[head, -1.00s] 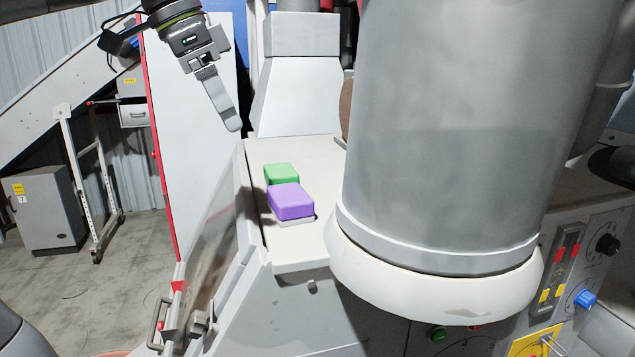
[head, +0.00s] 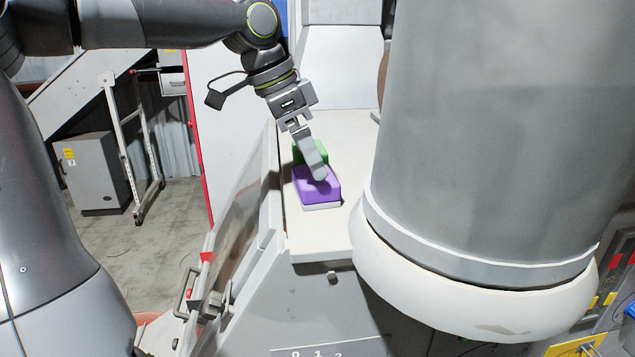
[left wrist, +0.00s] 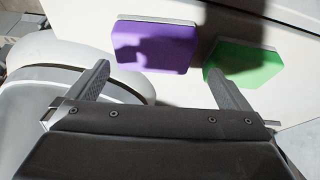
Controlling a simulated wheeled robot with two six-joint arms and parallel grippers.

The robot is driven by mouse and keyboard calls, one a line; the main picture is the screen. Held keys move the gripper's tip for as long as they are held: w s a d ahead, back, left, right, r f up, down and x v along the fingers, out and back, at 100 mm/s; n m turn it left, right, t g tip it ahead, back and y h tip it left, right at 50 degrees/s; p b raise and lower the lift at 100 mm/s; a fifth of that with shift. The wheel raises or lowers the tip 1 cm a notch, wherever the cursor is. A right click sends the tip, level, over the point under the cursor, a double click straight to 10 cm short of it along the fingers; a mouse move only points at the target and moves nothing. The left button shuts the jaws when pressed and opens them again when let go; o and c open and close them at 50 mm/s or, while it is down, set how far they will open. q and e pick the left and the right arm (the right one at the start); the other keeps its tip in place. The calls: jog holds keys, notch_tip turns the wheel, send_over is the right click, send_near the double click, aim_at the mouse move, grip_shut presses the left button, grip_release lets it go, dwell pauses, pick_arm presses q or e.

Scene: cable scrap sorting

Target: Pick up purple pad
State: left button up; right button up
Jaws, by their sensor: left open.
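The purple pad (head: 313,188) lies on the pale machine ledge, with a light layer under its purple top. The green pad (head: 303,153) lies just behind it, partly hidden by my gripper. My left gripper (head: 318,172) hangs over the pads, with its visible finger in front of the purple one. In the left wrist view the fingers of the gripper (left wrist: 158,78) are spread wide and hold nothing. The purple pad (left wrist: 155,45) shows between and beyond the fingertips there. The green pad (left wrist: 243,63) is beside the right finger. My right gripper is not in view.
The ledge (head: 325,233) is bare in front of the purple pad. A large grey cylinder (head: 490,130) with a white base ring stands close on the right. A clear slanted panel (head: 245,220) borders the ledge on the left.

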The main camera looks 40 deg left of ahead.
aim_at(311, 174)
pick_arm(q)
jog(key=shift+s+d+f, duration=0.15)
jog(key=shift+s+f, duration=0.05)
jog(key=shift+f, duration=0.1)
jog(key=x, duration=0.2)
jog(key=p+x, duration=0.1)
jog(key=x, duration=0.1)
jog(key=shift+s+f, duration=0.1)
jog(key=shift+s, duration=0.3)
jog(key=shift+w+f, duration=0.15)
jog(key=shift+f, duration=0.05)
jog(key=shift+r, duration=0.1)
jog(key=shift+c, duration=0.6)
jog(key=c, duration=0.7)
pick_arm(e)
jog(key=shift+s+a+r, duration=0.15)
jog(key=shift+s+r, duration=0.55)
